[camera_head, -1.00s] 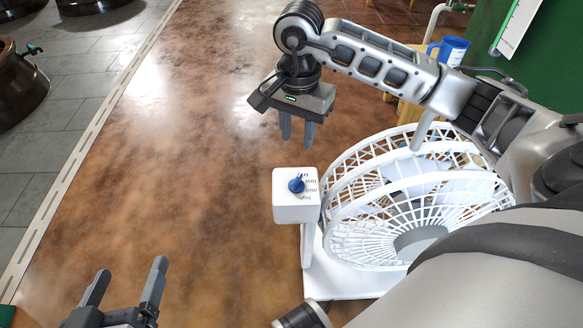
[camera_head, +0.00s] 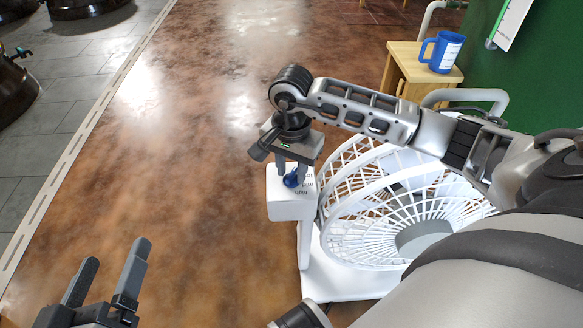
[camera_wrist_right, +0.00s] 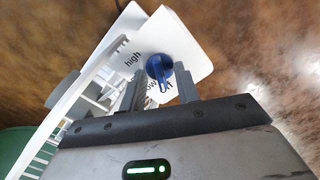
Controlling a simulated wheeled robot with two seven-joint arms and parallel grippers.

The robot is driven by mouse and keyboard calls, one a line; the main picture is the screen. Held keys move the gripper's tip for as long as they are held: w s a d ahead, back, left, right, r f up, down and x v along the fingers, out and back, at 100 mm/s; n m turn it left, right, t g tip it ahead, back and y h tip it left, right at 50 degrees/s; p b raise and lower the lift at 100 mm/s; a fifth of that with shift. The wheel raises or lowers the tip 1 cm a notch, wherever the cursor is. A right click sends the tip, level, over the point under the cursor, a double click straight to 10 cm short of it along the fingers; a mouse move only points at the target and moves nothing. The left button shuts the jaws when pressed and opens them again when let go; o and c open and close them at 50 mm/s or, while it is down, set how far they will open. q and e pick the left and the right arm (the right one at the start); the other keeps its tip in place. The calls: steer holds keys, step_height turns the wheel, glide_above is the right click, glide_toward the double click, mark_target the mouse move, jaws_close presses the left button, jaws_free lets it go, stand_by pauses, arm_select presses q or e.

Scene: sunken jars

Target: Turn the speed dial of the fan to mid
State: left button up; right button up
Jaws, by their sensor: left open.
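The white fan (camera_head: 420,210) stands on the floor with its control box (camera_head: 290,207) on the left side. The dial's pointer faces down toward the gripper in that view. My right gripper (camera_head: 290,171) is over the box, its fingers apart on either side of the dial, with no clear contact. My left gripper (camera_head: 112,262) is open and empty at lower left.
A small wooden table (camera_head: 425,68) with a blue mug (camera_head: 442,52) stands behind my right arm, near a green wall (camera_head: 540,75). Dark jars (camera_head: 15,88) are at the upper left. The brown floor (camera_head: 170,150) left of the fan is clear.

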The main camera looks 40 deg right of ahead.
jaws_close()
